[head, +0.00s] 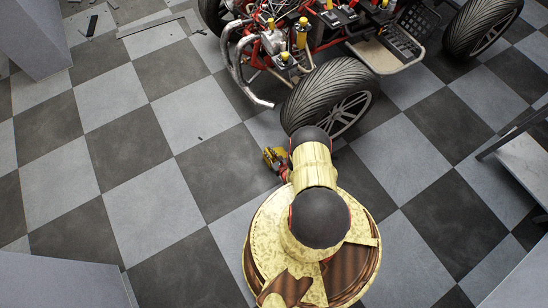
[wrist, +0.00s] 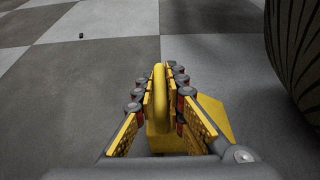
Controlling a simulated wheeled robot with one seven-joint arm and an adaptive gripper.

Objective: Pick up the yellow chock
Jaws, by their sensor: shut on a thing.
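The yellow chock (wrist: 160,110) is between the two fingers of my gripper (wrist: 162,82) in the wrist view. The fingers are shut on its upright, rounded part, and a flat yellow face of it (wrist: 217,118) shows to the right, behind the right finger. In the head view the chock (head: 271,155) is a small yellow shape at my gripper (head: 277,162), just left of the front tyre. I cannot tell whether the chock touches the floor.
The black tyre (head: 328,92) of the stripped quad (head: 300,35) stands close by; it also fills the wrist view's right edge (wrist: 296,50). A bench (head: 525,160) is at the right. Small dark bits lie on the checkered floor (head: 120,150), which is mostly clear at left.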

